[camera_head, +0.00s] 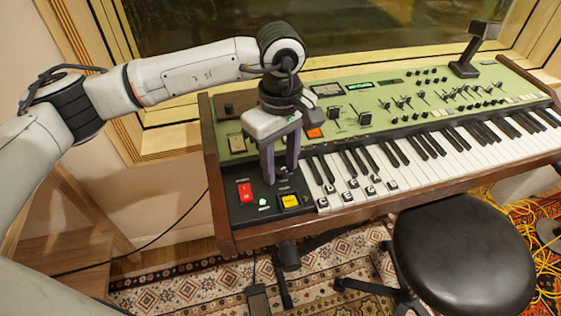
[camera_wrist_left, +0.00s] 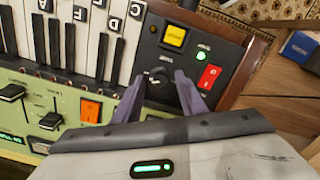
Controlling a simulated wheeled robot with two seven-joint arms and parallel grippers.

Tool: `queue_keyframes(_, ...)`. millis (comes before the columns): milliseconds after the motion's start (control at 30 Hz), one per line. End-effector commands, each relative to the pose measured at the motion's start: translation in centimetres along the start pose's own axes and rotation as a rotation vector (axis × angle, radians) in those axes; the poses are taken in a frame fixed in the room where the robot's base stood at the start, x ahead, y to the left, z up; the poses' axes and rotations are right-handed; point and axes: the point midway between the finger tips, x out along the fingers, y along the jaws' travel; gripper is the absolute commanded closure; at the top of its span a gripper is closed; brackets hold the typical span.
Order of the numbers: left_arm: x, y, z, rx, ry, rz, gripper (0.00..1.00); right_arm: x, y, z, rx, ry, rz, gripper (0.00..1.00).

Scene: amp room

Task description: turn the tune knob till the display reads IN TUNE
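The synthesizer (camera_head: 230,170) stands under the window, with a black control panel at its left end. My left gripper (camera_head: 281,176) points down over that panel, its two dark fingers apart. In the left wrist view, its fingers (camera_wrist_left: 163,76) lie on either side of a dark round knob (camera_wrist_left: 158,82); contact cannot be told. In the head view the fingers and panel edge hide that knob. A small green-lit display (camera_head: 360,86) sits on the green top panel, too small to read. A display with green letters (camera_wrist_left: 12,138) is cut off in the wrist view. My right gripper is out of view.
A red switch (camera_head: 244,191), a green light (camera_head: 263,202) and a yellow button (camera_head: 290,201) lie close to the gripper. An orange button (camera_head: 314,133) and the lettered keys (camera_head: 352,184) are to its right. A black stool (camera_head: 462,262) stands in front.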

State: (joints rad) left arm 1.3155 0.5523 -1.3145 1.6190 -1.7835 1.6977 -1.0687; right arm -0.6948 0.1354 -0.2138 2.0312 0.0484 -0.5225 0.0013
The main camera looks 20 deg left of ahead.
Motion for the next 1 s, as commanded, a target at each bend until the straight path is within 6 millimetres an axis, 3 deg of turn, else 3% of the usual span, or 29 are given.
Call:
queue_keyframes(233, -1.4, 0.1, 0.0, 0.000, 0.001, 0.002, 0.62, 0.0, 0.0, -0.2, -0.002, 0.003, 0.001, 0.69)
queue_keyframes(500, -6.7, 0.1, 0.0, -0.001, 0.002, 0.004, 0.62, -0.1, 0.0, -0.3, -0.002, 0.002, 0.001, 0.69)
queue_keyframes(700, -9.5, 0.1, 0.0, 0.000, 0.001, 0.001, 0.62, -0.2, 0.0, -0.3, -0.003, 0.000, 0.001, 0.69)
queue_keyframes(1000, -10.3, 0.0, 0.0, 0.000, 0.000, 0.000, 0.62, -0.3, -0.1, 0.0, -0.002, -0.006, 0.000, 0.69)
